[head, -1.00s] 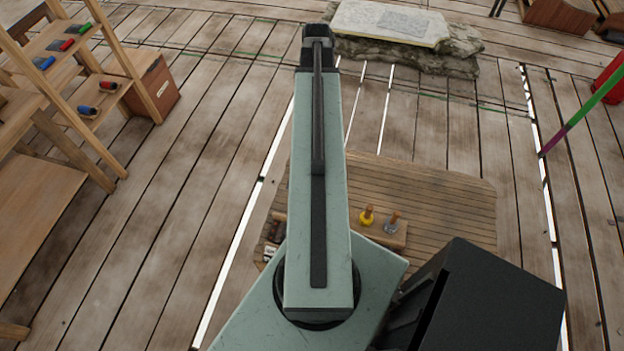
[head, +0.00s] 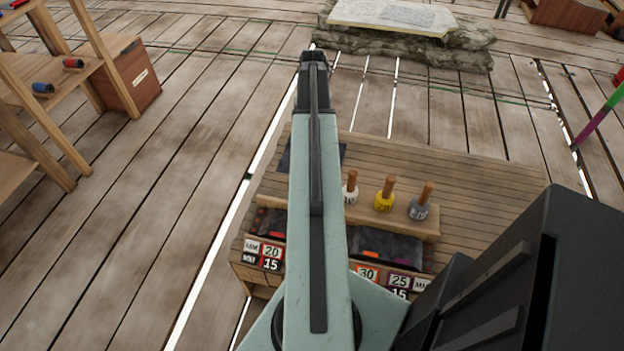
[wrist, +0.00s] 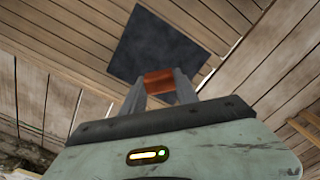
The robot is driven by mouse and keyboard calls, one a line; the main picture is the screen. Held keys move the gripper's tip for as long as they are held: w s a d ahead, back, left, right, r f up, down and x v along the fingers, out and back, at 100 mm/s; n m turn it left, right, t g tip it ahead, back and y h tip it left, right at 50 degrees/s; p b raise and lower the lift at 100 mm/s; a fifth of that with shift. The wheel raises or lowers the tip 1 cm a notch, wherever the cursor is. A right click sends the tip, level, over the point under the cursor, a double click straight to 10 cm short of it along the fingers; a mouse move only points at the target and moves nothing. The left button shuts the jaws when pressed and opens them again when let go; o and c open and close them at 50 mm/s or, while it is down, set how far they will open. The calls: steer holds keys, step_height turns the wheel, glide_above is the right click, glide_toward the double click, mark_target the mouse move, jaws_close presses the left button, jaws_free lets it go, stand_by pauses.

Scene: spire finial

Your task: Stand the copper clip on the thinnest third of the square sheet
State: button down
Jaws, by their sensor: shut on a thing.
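The copper clip (wrist: 158,79) is between the two fingers of my gripper (wrist: 160,84) in the wrist view, and my gripper is shut on it. The dark square sheet (wrist: 158,38) lies beyond the clip in the wrist view, and the clip overlaps its lower edge there. In the head view part of the sheet (head: 286,157) shows at the far left of the wooden bench; my arm hides its middle. The sheet looks evenly dark, and I cannot tell its thirds apart. In the head view my gripper and the clip do not show.
A slatted bench (head: 470,170) bears a wooden rack with a white-based peg (head: 350,188), a yellow one (head: 384,195) and a grey one (head: 421,202). Number labels (head: 270,256) line its front. A wooden shelf (head: 60,90) stands at the left. Bare floor lies between.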

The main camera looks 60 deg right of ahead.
steer(key=f+b, duration=0.4)
steer(key=f, duration=0.1)
steer(key=f+b, duration=0.5)
steer(key=f, duration=0.1)
steer(key=d+f+b, duration=0.1)
steer(key=f+b, duration=0.4)
steer(key=f, duration=0.1)
steer(key=shift+w+f, duration=0.1)
steer(key=shift+w, duration=0.25)
steer(key=shift+r+p, duration=0.25)
steer(key=shift+p, duration=0.05)
steer(key=c, duration=1.3)
jaws_free()
steer(key=shift+f, duration=0.2)
steer(key=shift+c, duration=0.2)
steer(key=o, duration=0.4)
steer(key=shift+r, duration=0.1)
